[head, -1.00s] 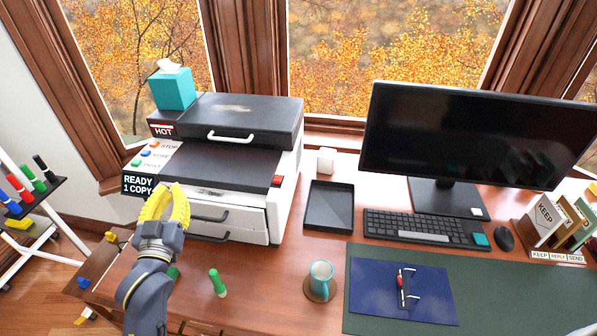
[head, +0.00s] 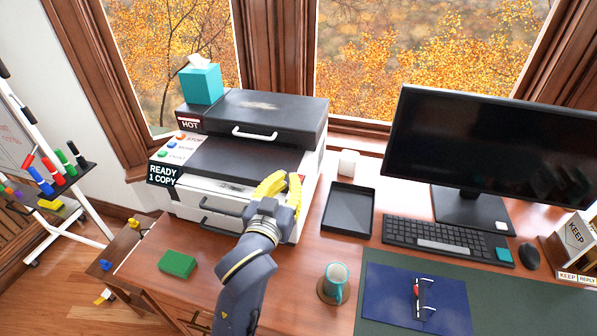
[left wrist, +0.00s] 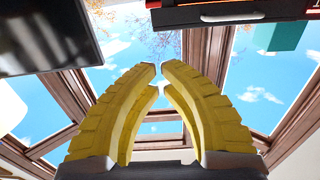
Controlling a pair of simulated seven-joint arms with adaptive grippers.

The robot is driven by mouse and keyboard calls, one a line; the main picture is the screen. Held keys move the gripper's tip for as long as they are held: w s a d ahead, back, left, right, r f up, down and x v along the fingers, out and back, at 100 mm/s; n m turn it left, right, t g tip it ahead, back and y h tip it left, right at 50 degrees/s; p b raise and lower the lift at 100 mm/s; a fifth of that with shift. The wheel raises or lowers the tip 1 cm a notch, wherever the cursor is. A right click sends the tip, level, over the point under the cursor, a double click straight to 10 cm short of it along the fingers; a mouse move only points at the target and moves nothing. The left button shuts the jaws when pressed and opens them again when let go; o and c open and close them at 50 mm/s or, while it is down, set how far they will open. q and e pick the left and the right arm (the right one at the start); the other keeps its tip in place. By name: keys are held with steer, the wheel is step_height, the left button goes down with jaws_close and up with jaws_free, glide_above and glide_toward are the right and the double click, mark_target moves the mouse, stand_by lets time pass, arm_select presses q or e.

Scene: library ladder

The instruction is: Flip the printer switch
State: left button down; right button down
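The printer (head: 310,170) stands at the back left of the desk, white with a black lid. Its front panel (head: 165,174) reads "READY 1 COPY", beside orange, blue and green buttons (head: 178,148). The switch is not visible now; my left gripper covers the printer's right front corner. My left gripper (head: 288,178), with yellow fingers, is in front of that corner, fingers pointing up. In the left wrist view its fingertips (left wrist: 159,68) nearly meet, with nothing seen between them. Contact with the printer cannot be told. My right gripper is not in view.
Right of the printer are a black tray (head: 348,210), a monitor (head: 490,150) and a keyboard (head: 440,243). A mug (head: 336,280) stands on a coaster in front. A green block (head: 177,264) lies at front left. A tissue box (head: 201,84) sits on the printer.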

arm_select(q)
steer(key=shift+w, duration=0.1)
steer(key=x, duration=0.9)
steer(key=shift+w+d, duration=0.1)
steer(key=shift+w, duration=0.15)
steer(key=shift+s+f, duration=0.15)
steer(key=shift+f, duration=0.75)
steer(key=shift+s+f, duration=0.2)
steer(key=shift+f, duration=0.3)
steer(key=shift+s+f, duration=0.2)
steer(key=shift+f, duration=0.3)
steer(key=shift+a, duration=0.2)
